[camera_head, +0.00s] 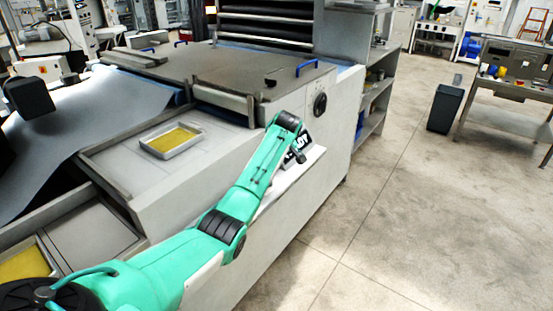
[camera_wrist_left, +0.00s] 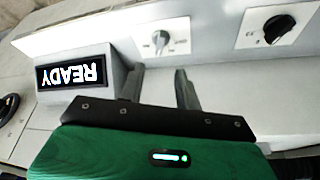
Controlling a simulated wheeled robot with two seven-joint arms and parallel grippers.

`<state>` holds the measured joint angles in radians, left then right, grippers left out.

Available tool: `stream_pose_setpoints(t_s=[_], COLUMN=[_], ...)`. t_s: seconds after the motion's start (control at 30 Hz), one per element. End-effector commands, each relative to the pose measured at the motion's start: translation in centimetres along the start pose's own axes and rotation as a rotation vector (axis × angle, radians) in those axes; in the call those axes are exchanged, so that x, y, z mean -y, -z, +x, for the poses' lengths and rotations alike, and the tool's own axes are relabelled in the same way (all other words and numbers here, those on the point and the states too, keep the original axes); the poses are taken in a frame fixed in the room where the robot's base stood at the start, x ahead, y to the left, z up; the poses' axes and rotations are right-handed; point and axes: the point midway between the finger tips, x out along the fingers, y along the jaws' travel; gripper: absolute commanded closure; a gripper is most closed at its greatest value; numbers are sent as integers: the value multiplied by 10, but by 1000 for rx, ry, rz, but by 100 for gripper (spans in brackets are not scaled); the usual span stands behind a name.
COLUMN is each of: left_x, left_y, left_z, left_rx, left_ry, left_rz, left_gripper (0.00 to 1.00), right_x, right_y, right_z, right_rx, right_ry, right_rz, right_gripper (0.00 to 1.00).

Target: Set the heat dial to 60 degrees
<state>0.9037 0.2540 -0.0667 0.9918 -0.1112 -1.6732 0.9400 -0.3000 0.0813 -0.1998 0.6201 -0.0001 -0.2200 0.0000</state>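Two dials show in the left wrist view on a pale panel. A grey knob (camera_wrist_left: 160,38) sits on a white plate, and a black knob (camera_wrist_left: 279,26) sits on another white plate to its right. Their markings are too small to read, so I cannot tell which is the heat dial or its setting. My left gripper (camera_wrist_left: 160,72) is open and empty, its fingers pointing toward the grey knob with a gap before it. My right gripper is out of view.
A display (camera_wrist_left: 72,74) reading READY, upside down, stands left of the fingers in the left wrist view. The roller machine (camera_head: 230,150) fills the left of the head view, with a metal tray (camera_head: 195,146) of yellow material on top. Open floor (camera_head: 400,220) lies to the right.

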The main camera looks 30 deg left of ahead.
Motion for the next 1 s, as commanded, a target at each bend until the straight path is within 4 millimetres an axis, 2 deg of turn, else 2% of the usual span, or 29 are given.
stream_pose_setpoints(t_s=[0.1,0.3,1.0], left_x=[-1,0,0], left_y=[0,0,0], left_z=[-18,-34,-35], left_rx=[-2,-1,0], left_ry=[-3,-1,0], left_rz=[0,0,0], left_gripper=[66,66,66], right_x=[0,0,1], right_y=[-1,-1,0], right_z=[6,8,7], right_rx=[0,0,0], right_ry=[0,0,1], right_rz=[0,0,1], right_gripper=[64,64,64])
